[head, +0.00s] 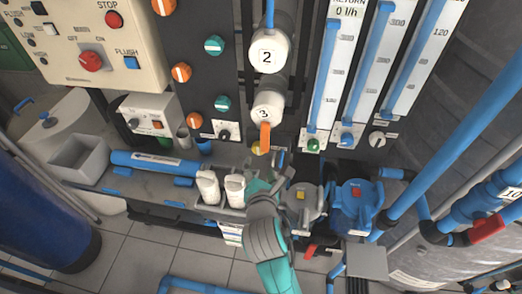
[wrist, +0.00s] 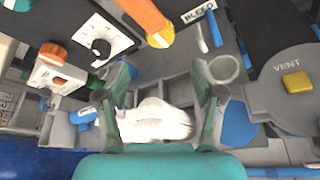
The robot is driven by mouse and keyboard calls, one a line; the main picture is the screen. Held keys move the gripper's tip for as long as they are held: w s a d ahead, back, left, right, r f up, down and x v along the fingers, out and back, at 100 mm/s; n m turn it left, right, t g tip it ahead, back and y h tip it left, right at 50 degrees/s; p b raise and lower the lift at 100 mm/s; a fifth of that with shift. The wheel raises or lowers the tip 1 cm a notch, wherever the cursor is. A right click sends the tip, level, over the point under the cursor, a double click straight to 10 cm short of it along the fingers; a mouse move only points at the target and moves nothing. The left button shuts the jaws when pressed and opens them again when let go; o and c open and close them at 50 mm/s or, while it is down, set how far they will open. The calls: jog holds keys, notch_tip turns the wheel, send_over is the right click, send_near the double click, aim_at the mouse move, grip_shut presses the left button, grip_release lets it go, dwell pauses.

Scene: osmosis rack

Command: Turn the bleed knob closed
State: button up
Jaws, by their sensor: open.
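A label reading BLEED (wrist: 198,12) is at the top of the wrist view, with a slim pale piece (wrist: 202,38) just below it. I cannot tell whether that piece is the bleed knob. In the head view my gripper (head: 258,186) is below the orange handle and hides part of the panel's lower edge.
White bottles (head: 234,188) stand in a grey tray beside my gripper; they also show beyond the fingers (wrist: 155,120). A grey VENT housing (wrist: 295,88) is close on the right. A black knob (wrist: 100,47) sits on a white plate. A blue pipe (head: 445,125) crosses at right.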

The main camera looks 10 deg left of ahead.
aim_at(258, 151)
jog(key=x, duration=1)
jog(key=shift+d, duration=0.1)
jog(key=c, duration=1.1)
jog(key=shift+m+y, duration=0.5)
jog(key=shift+m, duration=0.6)
jog(key=shift+c, duration=0.2)
jog(key=o, duration=1.1)
jog(key=shift+o, duration=0.2)
